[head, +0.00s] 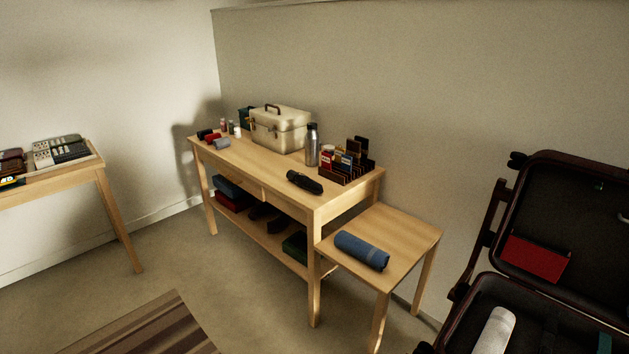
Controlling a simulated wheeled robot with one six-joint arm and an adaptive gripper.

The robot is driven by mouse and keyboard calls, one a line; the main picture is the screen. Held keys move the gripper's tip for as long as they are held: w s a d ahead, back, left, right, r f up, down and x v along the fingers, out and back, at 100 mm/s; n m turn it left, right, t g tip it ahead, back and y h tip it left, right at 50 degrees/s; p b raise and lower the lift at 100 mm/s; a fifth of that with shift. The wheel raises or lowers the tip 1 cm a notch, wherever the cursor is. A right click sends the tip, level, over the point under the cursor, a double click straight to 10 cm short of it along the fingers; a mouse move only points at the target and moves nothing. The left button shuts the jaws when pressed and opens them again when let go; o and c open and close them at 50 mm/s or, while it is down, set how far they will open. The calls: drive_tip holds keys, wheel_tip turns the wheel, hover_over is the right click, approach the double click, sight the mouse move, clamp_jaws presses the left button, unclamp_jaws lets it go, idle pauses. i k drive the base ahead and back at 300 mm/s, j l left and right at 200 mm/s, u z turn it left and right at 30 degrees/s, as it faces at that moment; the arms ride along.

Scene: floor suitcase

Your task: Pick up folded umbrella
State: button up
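The folded umbrella appears to be the short black rolled item (304,182) lying on the front edge of the wooden console table (262,179), left of the card rack. It lies on its side with nothing on top of it. My gripper does not show in the head view.
A metal bottle (312,146), a dark card rack (349,168) and a cream case (279,130) stand behind it. A lower side table (408,232) holds a blue roll (361,250). An open suitcase (517,175) is at right. A striped rug (150,328) lies on open floor.

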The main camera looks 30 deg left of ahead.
sight(305, 183)
drive_tip(key=j, duration=1.25)
drive_tip(key=i+j, duration=0.15)
drive_tip(key=j, duration=1.1)
drive_tip(key=i+j, duration=1)
drive_tip(key=j, duration=0.25)
